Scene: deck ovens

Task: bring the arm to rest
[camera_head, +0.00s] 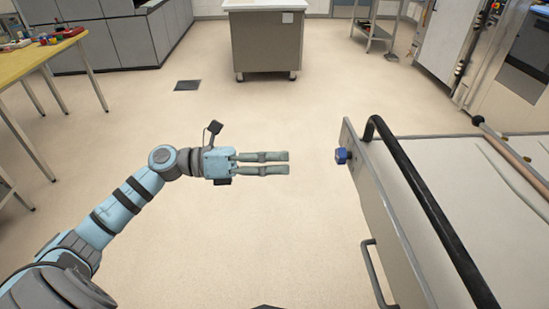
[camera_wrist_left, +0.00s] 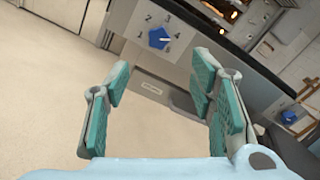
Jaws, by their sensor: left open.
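My left gripper (camera_head: 288,163) reaches in from the left in the head view and hangs over bare floor. Its fingers point right toward a blue knob (camera_head: 341,156) on the end of a metal unit (camera_head: 385,205), with a clear gap between. In the left wrist view the gripper (camera_wrist_left: 162,92) is open and empty, its teal finger pads apart. The blue knob (camera_wrist_left: 158,38) also shows there, on a panel with a numbered dial, beyond the fingertips. My right gripper does not show in either view.
The metal unit carries a black handrail (camera_head: 425,205) along its edge, and a wooden pole (camera_head: 515,155) lies on its top. A wooden table (camera_head: 40,60) stands at the left. A wheeled cabinet (camera_head: 267,40) stands at the back.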

